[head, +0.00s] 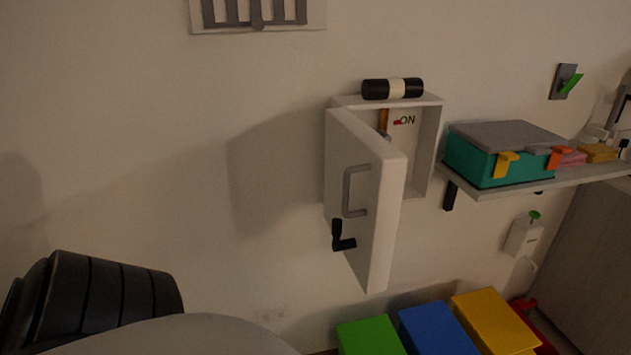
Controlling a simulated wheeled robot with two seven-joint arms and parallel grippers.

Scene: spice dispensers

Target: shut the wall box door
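The wall box (433,150) is a white box fixed to the wall, right of the picture's middle. Its door (386,215) is hinged on the left side and stands open, swung out toward me. The door has a grey pull handle (347,192) and a black crank-shaped latch (342,238) on its outer face. Inside the box a red lever tip and the word "ON" show beside an orange upright part; the door hides the rest of the inside. Neither of my grippers is in view.
A black and white cylinder (392,88) lies on top of the box. A shelf (560,181) with a teal case (485,160) is close on the right. Green (370,337), blue (437,330) and yellow (495,322) bins stand below. The wall left of the door is clear.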

